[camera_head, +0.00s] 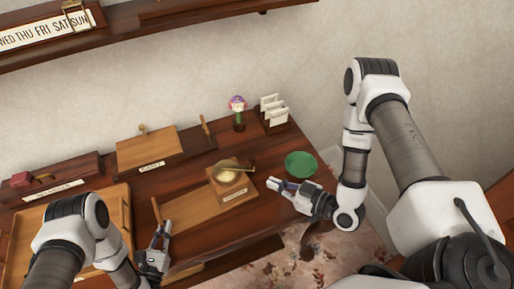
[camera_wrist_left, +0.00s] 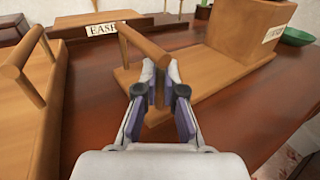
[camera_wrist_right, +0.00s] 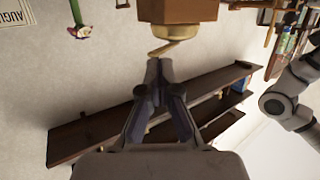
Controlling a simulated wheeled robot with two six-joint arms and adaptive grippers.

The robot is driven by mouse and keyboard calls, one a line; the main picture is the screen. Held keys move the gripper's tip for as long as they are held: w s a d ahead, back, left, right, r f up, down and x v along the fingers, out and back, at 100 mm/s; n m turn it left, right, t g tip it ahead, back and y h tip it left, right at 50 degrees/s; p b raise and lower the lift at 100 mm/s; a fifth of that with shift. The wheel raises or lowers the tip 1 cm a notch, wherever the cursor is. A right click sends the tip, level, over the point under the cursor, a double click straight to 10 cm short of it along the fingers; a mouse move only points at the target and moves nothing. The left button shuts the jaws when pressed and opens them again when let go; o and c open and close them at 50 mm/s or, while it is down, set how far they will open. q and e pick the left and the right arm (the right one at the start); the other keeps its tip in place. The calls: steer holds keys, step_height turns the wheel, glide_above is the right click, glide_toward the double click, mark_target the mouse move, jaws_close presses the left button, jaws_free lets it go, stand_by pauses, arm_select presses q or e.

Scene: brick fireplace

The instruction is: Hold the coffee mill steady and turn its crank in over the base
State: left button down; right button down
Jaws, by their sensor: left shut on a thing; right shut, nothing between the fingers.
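The coffee mill (camera_head: 236,192) is a wooden box with a brass bowl (camera_head: 228,174) on top and a label on its front. It stands at the right end of a wooden base board (camera_head: 196,208). The crank (camera_head: 244,168) points right in the head view. My left gripper (camera_head: 160,236) is shut on the upright wooden handle (camera_wrist_left: 142,40) at the board's left end. My right gripper (camera_head: 278,184) is shut and empty, right of the mill. In the right wrist view its fingertips are close to the crank (camera_wrist_right: 160,48); contact cannot be told.
A green dish (camera_head: 300,164) lies right of the mill. A flower in a vase (camera_head: 238,110) and a letter rack (camera_head: 272,110) stand at the back. A labelled wooden easel (camera_head: 150,150) and a wooden tray (camera_head: 30,215) are at the left. A shelf (camera_head: 150,30) hangs above.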

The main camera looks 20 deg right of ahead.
steer(key=w+d+f+g+h, duration=0.1)
steer(key=w+f, duration=0.1)
steer(key=w, duration=0.1)
steer(key=w+d+f+g+h, duration=0.1)
steer(key=w+f+g, duration=0.1)
steer(key=w+d+f+m+g+h, duration=0.1)
steer(key=w+f, duration=0.1)
steer(key=w, duration=0.1)
steer(key=shift+w+d+f+g+h, duration=0.1)
steer(key=shift+w+f+g+h, duration=0.2)
steer(key=shift+g+h, duration=0.1)
steer(key=w+d+m+g+h, duration=0.1)
steer(key=w, duration=0.1)
steer(key=w+d+m+g+h, duration=0.1)
steer(key=w+d, duration=0.1)
steer(key=shift+w+d+r+m+h, duration=0.1)
steer(key=shift+d+m+h, duration=0.15)
steer(key=shift+m+h, duration=0.15)
steer(key=w+a+r+m+g, duration=0.15)
steer(key=r+m+g, duration=0.35)
steer(key=r, duration=0.6)
steer(key=w+a+r+m+g, duration=0.1)
steer(key=a+r+m+g, duration=0.2)
steer(key=r+m, duration=0.5)
steer(key=s+a+f+n, duration=0.1)
steer(key=s+a+f, duration=0.3)
steer(key=f, duration=0.3)
steer(key=shift+s+a+f+n, duration=0.2)
steer(key=shift+s+n, duration=0.2)
steer(key=shift+s, duration=0.2)
